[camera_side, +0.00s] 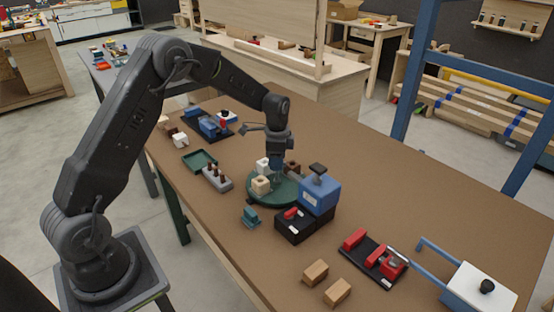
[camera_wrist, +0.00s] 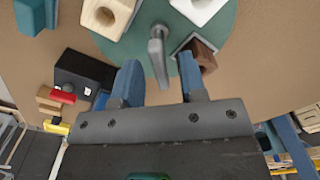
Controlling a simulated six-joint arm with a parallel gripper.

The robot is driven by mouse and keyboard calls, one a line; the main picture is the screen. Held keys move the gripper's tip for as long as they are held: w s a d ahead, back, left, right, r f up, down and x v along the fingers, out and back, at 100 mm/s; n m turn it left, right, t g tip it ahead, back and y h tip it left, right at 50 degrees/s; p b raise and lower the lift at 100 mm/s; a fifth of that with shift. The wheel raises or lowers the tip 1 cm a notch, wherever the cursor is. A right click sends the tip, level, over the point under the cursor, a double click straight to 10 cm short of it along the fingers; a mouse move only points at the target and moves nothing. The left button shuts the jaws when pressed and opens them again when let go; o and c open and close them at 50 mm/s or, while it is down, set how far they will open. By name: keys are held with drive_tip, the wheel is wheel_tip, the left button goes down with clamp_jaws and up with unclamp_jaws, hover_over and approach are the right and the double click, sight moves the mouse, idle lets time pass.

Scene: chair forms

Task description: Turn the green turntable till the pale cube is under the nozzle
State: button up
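The green turntable (camera_side: 262,201) lies flat on the bench; its disc also fills the top of the wrist view (camera_wrist: 222,30). On it are a white cube (camera_side: 262,164), a light tan cube (camera_side: 261,185) and a dark brown cube (camera_side: 293,168), with holes visible in their tops. Contact cannot be told.
A black box (camera_side: 295,226) with a red switch sits in front of the dispenser. A teal block (camera_side: 251,217), a grey holder with brown pegs (camera_side: 217,178) and a green tray (camera_side: 199,161) stand left of the turntable. Two wooden blocks (camera_side: 315,272) lie at the front.

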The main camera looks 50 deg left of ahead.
clamp_jaws()
idle(0.3)
drive_tip(key=shift+n, duration=4.5)
drive_tip(key=shift+r+n, duration=0.1)
drive_tip(key=shift+n, duration=4.4)
